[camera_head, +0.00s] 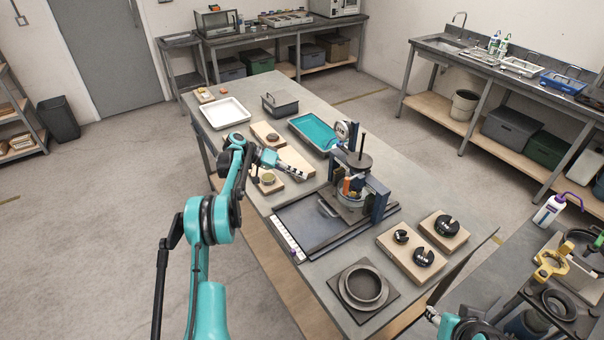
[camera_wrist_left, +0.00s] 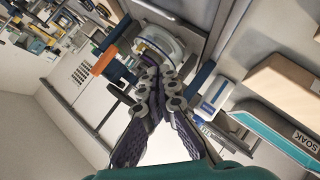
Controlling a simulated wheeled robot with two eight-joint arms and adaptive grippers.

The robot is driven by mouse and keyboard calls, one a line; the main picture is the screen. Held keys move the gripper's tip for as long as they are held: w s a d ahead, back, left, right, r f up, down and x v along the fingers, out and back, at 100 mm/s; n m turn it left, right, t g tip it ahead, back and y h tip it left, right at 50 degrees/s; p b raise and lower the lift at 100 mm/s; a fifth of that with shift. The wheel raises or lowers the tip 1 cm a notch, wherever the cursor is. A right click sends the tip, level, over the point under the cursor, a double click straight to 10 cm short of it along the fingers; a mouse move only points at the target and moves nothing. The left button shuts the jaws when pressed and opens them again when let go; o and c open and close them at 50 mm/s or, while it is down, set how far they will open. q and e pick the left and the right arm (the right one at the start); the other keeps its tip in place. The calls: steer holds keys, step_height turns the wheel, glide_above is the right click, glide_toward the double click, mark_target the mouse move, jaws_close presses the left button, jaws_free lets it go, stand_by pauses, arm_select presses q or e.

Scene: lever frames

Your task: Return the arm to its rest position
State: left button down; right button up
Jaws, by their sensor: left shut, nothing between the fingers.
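My left arm (camera_head: 213,215) comes up from the bottom of the head view and bends over the near side of the table. My left gripper (camera_head: 303,174) is shut and empty, held above the table just left of the press-like lever frame (camera_head: 373,195). In the left wrist view my left gripper (camera_wrist_left: 152,78) has its fingers together, with the lever frame's round white part (camera_wrist_left: 160,45) and orange handle (camera_wrist_left: 104,61) behind them. Part of my right arm (camera_head: 450,326) shows at the bottom edge of the head view; its fingers are not clear.
The table (camera_head: 262,204) carries wooden blocks (camera_head: 297,162), a white tray (camera_head: 226,112), a teal tray (camera_head: 314,133), a dark tray (camera_head: 316,228) and a round ring fixture (camera_head: 362,287). A bench with a purple-capped bottle (camera_head: 548,211) stands at right.

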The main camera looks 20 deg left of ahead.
arm_select(q)
steer(key=s+d+r+n+y+b, duration=0.1)
steer(key=s+d+r+y, duration=0.2)
steer(key=s+d+r, duration=0.3)
steer(key=s+d+r+n+y+b, duration=0.1)
steer(key=s+d+r+n+y, duration=0.15)
steer(key=s+d+r, duration=0.5)
steer(key=s+a+f+t+y+b, duration=0.1)
steer(key=s+f+t+y, duration=0.1)
steer(key=s, duration=1.1)
steer(key=s+a+f+t+y+b, duration=0.1)
steer(key=s+f+y, duration=0.3)
steer(key=s, duration=1)
step_height(320, 180, down, 4)
steer(key=shift+a+r+t+b, duration=0.2)
steer(key=shift+t+b, duration=0.15)
steer(key=shift+t, duration=0.05)
